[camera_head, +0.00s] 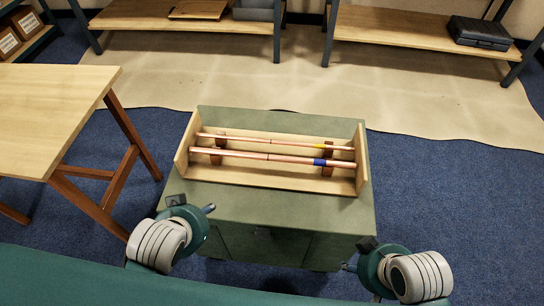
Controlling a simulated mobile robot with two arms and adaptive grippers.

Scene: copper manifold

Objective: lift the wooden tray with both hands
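The wooden tray (265,180) rests on top of a green cabinet (280,207), with a raised wall at its left and right ends. Two copper pipes lie lengthwise in it on brown supports; the front pipe (258,156) has a blue band and the rear pipe (270,141) a yellow one. My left gripper (193,205) is in front of the tray's left end, apart from it. My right gripper (356,256) is further in front of the tray's right end, also apart. Both grippers are small and partly hidden by my wrists, so their finger opening is unclear.
A wooden table (55,110) with reddish-brown legs stands at the left. Shelves at the back hold a dark case (481,32) and boxes. A beige mat (300,75) covers the floor behind the cabinet. The blue carpet (450,190) is clear at the right.

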